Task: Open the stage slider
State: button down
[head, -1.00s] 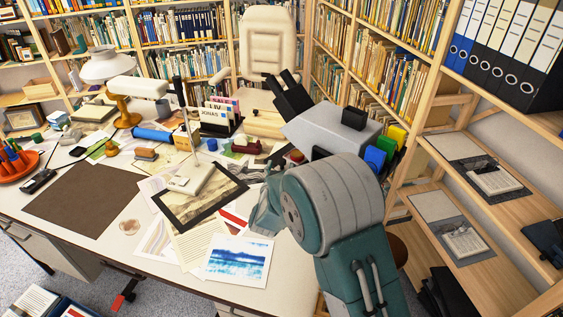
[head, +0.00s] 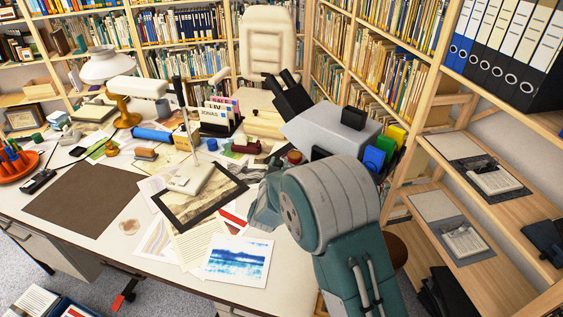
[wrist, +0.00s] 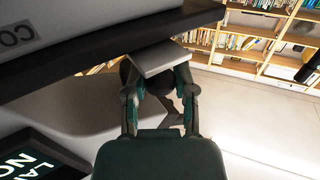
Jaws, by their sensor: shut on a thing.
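A grey and black device (head: 325,125) with two black eyepiece-like tubes stands at the right end of the desk. My own arm covers its lower part in the head view. In the wrist view its dark underside edge (wrist: 100,58) crosses the top. A flat light grey plate (wrist: 158,57), which looks like the stage slider, sticks out below that edge. My gripper (wrist: 158,76) has its two fingertips at the plate's near end and is shut on it. The exact contact is small and partly dark.
The desk (head: 125,226) carries a dark mat (head: 85,200), a framed print (head: 200,196), loose papers and a blue picture (head: 238,261). A black sign with white letters (wrist: 35,158) is at lower left in the wrist view. Shelves (head: 480,200) stand at right.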

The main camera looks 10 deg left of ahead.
jog(key=s+a, duration=0.6)
jog(key=s, duration=0.3)
jog(key=shift+s, duration=0.3)
jog(key=shift+a+r, duration=0.1)
jog(key=shift+c, duration=2)
grip_release()
jog(key=shift+a, duration=0.1)
jog(key=s, duration=1.2)
jog(key=shift+w, duration=0.1)
